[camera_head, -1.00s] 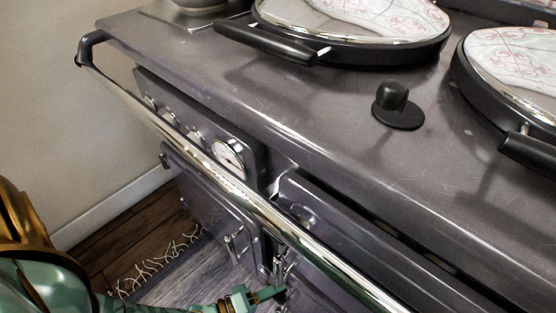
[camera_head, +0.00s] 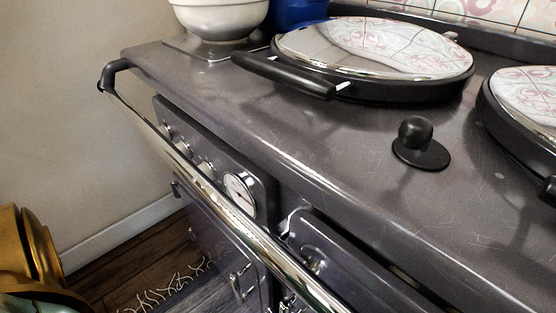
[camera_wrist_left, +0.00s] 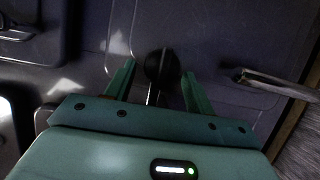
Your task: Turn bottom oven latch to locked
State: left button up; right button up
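In the left wrist view my left gripper (camera_wrist_left: 160,76) is open, its two teal fingers apart on either side of a dark round knob with a thin bright stem (camera_wrist_left: 162,67). Whether the fingers touch it is unclear. The knob is on the dark oven front (camera_wrist_left: 205,30); I cannot tell for sure that it is the bottom oven latch. A metal lever handle (camera_wrist_left: 275,82) is to the right of it. In the head view a chrome door latch (camera_head: 240,283) shows on the lower left door. My right gripper is in neither view.
A chrome rail (camera_head: 235,225) runs along the front of the range above the doors. A round gauge (camera_head: 239,192) is behind it. Lidded hotplates (camera_head: 375,55) and a black knob (camera_head: 418,140) are on top. A fringed rug (camera_head: 165,290) lies on the wooden floor.

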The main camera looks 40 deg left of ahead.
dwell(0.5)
pick_arm(q)
jog(key=p+v, duration=0.2)
jog(key=v, duration=1.4)
jog(key=shift+s, duration=0.15)
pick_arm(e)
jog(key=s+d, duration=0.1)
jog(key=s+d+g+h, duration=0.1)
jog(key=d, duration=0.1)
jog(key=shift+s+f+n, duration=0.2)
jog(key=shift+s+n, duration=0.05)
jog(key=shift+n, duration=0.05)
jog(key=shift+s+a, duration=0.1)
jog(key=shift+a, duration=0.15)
